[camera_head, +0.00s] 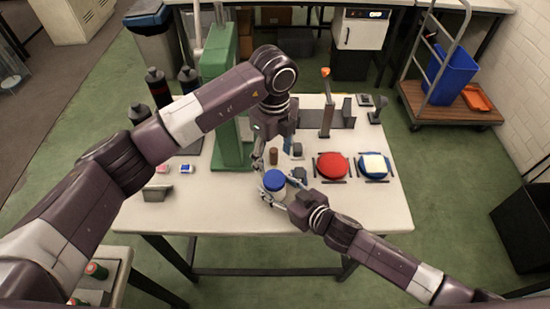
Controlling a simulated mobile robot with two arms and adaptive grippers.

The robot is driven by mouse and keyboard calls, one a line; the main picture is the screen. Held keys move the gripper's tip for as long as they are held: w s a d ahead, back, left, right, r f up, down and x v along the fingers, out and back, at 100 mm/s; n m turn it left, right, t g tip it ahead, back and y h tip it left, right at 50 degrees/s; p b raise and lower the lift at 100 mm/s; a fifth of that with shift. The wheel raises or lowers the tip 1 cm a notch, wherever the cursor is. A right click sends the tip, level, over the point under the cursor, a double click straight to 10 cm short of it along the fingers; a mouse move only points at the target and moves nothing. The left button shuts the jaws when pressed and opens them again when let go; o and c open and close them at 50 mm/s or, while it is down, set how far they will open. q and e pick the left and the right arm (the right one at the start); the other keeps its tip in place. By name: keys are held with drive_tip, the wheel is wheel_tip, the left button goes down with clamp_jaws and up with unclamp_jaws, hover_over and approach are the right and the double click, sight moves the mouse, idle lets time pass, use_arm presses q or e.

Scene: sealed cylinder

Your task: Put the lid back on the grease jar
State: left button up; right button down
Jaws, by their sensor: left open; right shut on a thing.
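The grease jar (276,193) is a small pale jar near the front middle of the table, upright, with a round blue lid (274,180) at its top. I cannot tell whether the lid is seated or screwed down. My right gripper (279,189) comes in from the right and is shut around the jar, its fingers on either side. My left gripper (271,154) is open just above and behind the jar, pointing down. It appears empty, apart from the lid in the picture. Its fingers hide part of the table behind the jar.
A small brown cylinder (273,157) stands behind the jar, close to my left fingers. A green press (221,108) stands left. The front right tabletop is clear.

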sight(274, 178)
use_arm(q)
drive_tip(key=shift+f, duration=0.1)
drive_tip(key=shift+f, duration=3.95)
drive_tip(key=shift+c, duration=0.3)
drive_tip(key=c, duration=1.2)
drive_tip(key=shift+m, duration=1.6)
drive_tip(key=shift+c, duration=0.2)
drive_tip(key=o, duration=1.3)
